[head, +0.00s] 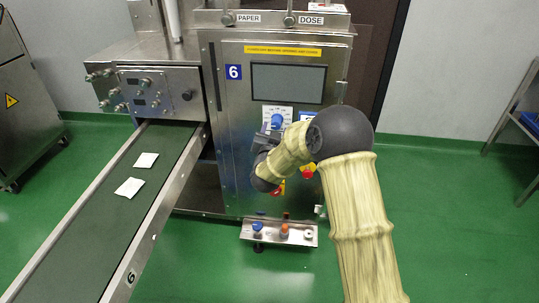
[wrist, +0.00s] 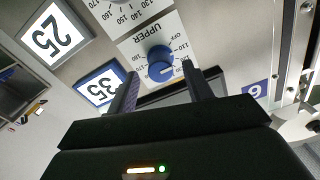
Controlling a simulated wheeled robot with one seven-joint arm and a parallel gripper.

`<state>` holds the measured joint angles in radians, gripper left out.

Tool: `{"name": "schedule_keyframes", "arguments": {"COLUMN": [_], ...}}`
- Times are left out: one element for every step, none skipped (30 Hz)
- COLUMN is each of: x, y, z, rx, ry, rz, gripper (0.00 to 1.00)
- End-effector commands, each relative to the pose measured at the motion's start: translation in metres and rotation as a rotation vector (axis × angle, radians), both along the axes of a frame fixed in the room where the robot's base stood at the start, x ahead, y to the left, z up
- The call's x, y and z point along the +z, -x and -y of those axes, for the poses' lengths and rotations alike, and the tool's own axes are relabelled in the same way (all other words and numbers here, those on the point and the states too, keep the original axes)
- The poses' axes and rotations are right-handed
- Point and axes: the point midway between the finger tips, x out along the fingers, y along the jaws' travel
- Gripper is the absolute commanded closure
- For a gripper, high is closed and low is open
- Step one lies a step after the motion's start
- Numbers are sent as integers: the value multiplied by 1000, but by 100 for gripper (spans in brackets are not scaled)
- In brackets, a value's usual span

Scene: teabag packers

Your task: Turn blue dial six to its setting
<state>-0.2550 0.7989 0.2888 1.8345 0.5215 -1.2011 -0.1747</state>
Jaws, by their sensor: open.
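The blue dial (head: 277,121) sits on a white scale plate on the front of machine 6, below its dark screen. In the wrist view the dial (wrist: 160,62) is on a plate marked UPPER, printed upside down there, with numbers around it. A pale mark shows on its face; its exact reading is too small to tell. My gripper (head: 265,140) is in front of the panel, just below and left of the dial. In the wrist view its two fingers are apart, with the dial showing between and just beyond the tips; I cannot tell whether they touch it.
A blue-framed card reading 35 (wrist: 98,89) and a black-framed card reading 25 (wrist: 57,33) are beside the dial. A second scale adjoins its plate. A red button (head: 308,171) sits lower on the panel. A conveyor (head: 85,243) with two white packets runs at left.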

Motion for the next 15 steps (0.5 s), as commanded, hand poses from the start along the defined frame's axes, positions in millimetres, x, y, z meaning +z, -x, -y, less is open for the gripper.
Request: {"name": "schedule_keyframes", "arguments": {"x": [1, 1, 1, 1, 2, 2, 1, 1, 1, 1, 1, 1, 2, 1, 1], "y": [10, 15, 22, 27, 32, 40, 45, 50, 58, 64, 69, 77, 83, 89, 97], "z": [-2, -2, -2, -2, -2, -3, -3, -3, -3, -4, -4, -4, -4, -5, -5], "rx": [4, 4, 4, 4, 3, 3, 4, 4, 4, 4, 4, 5, 4, 5, 5], "ry": [2, 2, 2, 2, 2, 2, 2, 2, 2, 2, 2, 2, 2, 2, 3], "rz": [-2, -2, -2, -2, -1, -1, -2, -2, -2, -3, -1, -2, -1, -3, -3], "gripper": [49, 49, 49, 49, 49, 49, 49, 49, 49, 49, 49, 49, 49, 49, 49]}}
